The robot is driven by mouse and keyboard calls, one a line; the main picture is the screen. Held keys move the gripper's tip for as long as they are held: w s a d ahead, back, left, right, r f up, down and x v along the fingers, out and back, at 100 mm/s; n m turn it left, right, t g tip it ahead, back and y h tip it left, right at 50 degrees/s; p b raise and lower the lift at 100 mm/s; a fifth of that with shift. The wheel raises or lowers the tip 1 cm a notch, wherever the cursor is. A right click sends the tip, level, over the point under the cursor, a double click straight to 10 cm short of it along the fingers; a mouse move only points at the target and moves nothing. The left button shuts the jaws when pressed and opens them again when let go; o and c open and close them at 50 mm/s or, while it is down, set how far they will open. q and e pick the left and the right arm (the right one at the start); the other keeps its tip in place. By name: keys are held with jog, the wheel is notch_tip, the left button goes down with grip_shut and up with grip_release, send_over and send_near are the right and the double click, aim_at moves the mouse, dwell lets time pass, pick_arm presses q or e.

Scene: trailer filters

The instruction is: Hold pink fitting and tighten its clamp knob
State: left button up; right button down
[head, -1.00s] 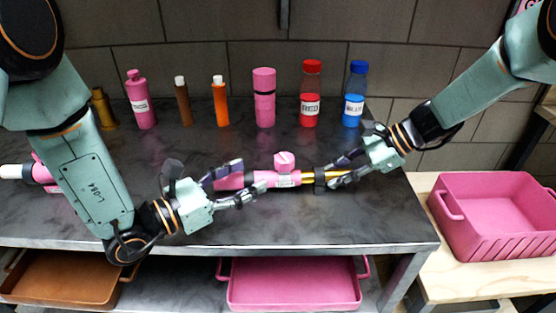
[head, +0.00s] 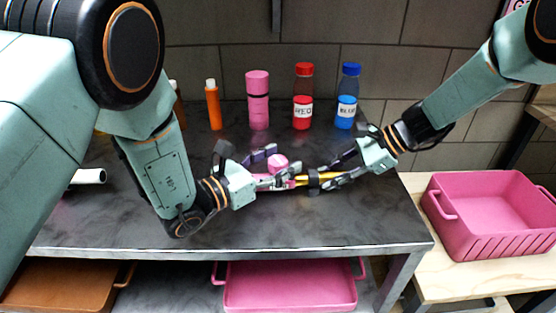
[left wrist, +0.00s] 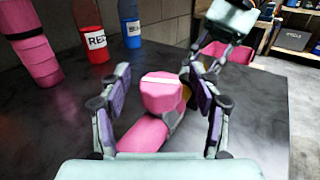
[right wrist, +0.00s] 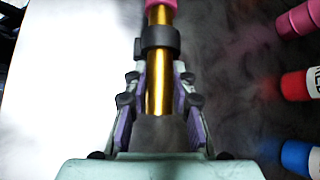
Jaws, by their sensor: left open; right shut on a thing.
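The pink fitting (head: 289,184) lies along the table with a brass rod (right wrist: 160,80) and a black collar (right wrist: 159,40) at its right end. Its pink clamp knob (left wrist: 161,92) stands up from the pink body (left wrist: 145,135), with a pale stripe across its top. My left gripper (head: 282,167) is open, with its fingers on either side of the knob; I cannot tell whether they touch it. In the head view its fingers partly hide the fitting. My right gripper (head: 328,175) is shut on the fitting at its brass rod, beside the collar.
A pink bottle (head: 258,99), a red bottle (head: 303,97), a blue bottle (head: 347,97) and an orange bottle (head: 213,105) stand along the back. A pink bin (head: 490,215) is on the wooden bench at right. The table front (head: 330,230) is clear.

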pick_arm(q)
jog(key=shift+c, duration=0.2)
jog(key=c, duration=1.2)
jog(key=shift+o, duration=0.2)
jog(key=shift+m+g+h, duration=0.6)
jog(key=shift+m+g, duration=0.1)
jog(key=shift+g, duration=0.2)
jog(key=o, duration=1.2)
